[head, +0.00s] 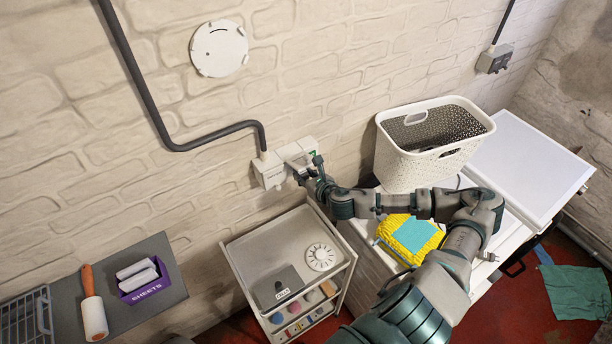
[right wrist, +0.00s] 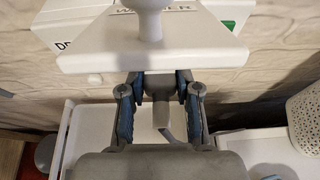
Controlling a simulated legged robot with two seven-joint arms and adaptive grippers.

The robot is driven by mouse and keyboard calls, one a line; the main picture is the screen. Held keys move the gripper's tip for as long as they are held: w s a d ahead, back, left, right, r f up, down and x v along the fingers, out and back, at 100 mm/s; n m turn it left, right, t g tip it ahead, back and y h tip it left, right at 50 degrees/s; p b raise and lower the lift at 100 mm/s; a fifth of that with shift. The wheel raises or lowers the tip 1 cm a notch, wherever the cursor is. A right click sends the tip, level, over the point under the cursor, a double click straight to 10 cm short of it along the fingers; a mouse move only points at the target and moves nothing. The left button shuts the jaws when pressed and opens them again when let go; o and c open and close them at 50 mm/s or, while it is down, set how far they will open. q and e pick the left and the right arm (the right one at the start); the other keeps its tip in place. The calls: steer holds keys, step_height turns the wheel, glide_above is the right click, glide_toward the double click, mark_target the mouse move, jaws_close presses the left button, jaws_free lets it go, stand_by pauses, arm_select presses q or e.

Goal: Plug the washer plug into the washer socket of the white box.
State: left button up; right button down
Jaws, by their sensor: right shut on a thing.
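The white box (head: 270,172) is fixed to the brick wall at the end of a dark conduit. In the right wrist view, the box (right wrist: 68,32) shows part of a "DR" label at left and a partly hidden "WASHER" label. A green mark shows to the right. My right gripper (head: 309,172) is at the box's right part, shut on the washer plug (right wrist: 158,84), with a cable hanging below. A wide white piece lies in front of the label. The socket is hidden, so I cannot tell whether the plug is seated. My left gripper is not in view.
A small white trolley (head: 263,250) stands below the box. A white basket (head: 405,160) stands at right beside a white lid (head: 530,160). A yellow and teal cloth (head: 412,236) lies under my right arm. A dark shelf (head: 165,280) is at lower left.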

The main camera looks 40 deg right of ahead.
steer(key=shift+w+d+r+p, duration=0.15)
steer(key=shift+w+p, duration=0.6)
steer(key=shift+w, duration=0.25)
steer(key=c, duration=0.7)
jaws_free()
steer(key=shift+w, duration=0.15)
steer(key=shift+c, duration=0.2)
steer(key=v, duration=1.1)
steer(key=shift+s, duration=0.4)
